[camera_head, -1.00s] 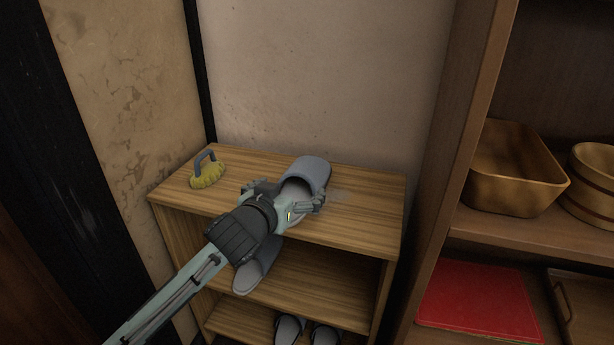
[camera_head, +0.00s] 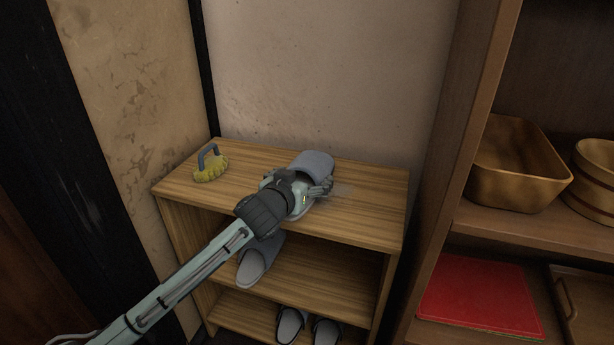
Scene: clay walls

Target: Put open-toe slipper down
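A grey-blue open-toe slipper (camera_head: 314,162) is at the top board of the wooden shoe rack (camera_head: 368,222). Its toe part points to the back wall. My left gripper (camera_head: 298,187) is over its heel part and hides much of it. The fingers look spread to either side, so the gripper appears open around the slipper. I cannot tell exactly where they touch it. My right gripper is not in view.
A yellow brush with a blue handle (camera_head: 211,165) stands on the rack's left. Another slipper (camera_head: 258,260) is on the middle board, and a pair (camera_head: 291,325) is below. A taller shelf at right holds a wooden basin (camera_head: 512,182) and a red item (camera_head: 480,294).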

